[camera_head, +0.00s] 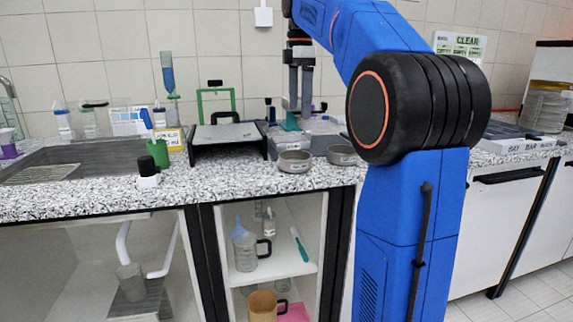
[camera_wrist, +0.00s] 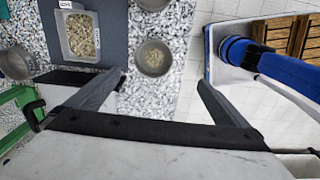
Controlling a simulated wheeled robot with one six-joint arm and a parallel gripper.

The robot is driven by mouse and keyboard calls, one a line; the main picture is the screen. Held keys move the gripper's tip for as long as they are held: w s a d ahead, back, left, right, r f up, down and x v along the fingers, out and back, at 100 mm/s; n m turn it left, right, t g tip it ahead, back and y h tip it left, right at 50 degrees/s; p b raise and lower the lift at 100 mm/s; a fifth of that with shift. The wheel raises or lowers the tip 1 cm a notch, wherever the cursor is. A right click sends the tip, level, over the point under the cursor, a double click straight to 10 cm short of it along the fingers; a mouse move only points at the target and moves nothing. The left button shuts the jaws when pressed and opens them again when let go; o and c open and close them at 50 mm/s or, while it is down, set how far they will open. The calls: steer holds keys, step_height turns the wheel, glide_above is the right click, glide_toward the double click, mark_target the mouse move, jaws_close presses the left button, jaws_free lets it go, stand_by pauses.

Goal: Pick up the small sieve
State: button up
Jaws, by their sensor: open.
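My gripper (camera_head: 300,106) points down over the counter in the head view, behind the round metal dishes. In the wrist view its two grey fingers (camera_wrist: 162,86) are wide apart, with nothing held between them. Two shallow round metal dishes, which look like sieves, stand near the counter's front edge: a left one (camera_head: 295,161) and a right one (camera_head: 342,155). Another round dish (camera_wrist: 17,63) is at the left edge. I cannot tell which one is the small sieve.
A rectangular tray of grains (camera_wrist: 81,36) lies on a dark grey mat (camera_wrist: 116,22). A black-framed stand (camera_head: 228,133) and a green frame (camera_head: 200,104) stand left of the dishes. A green cup (camera_head: 158,153) is farther left.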

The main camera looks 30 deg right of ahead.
steer(key=w, duration=0.1)
glide_toward(295, 155)
steer(key=shift+n, duration=0.3)
steer(key=s+f, duration=0.1)
steer(key=s+a+f, duration=0.1)
steer(key=s, duration=0.1)
steer(key=s+a+f, duration=0.1)
steer(key=shift+s+a+f, duration=0.15)
steer(key=shift+s, duration=0.2)
steer(key=shift+w+a+f, duration=0.1)
steer(key=shift+w+f, duration=0.05)
steer(key=shift+f, duration=1.15)
steer(key=shift+w+a+f, duration=0.1)
steer(key=shift+w+f, duration=0.05)
steer(key=shift+f, duration=1.15)
steer(key=c, duration=1.2)
steer(key=shift+r, duration=0.1)
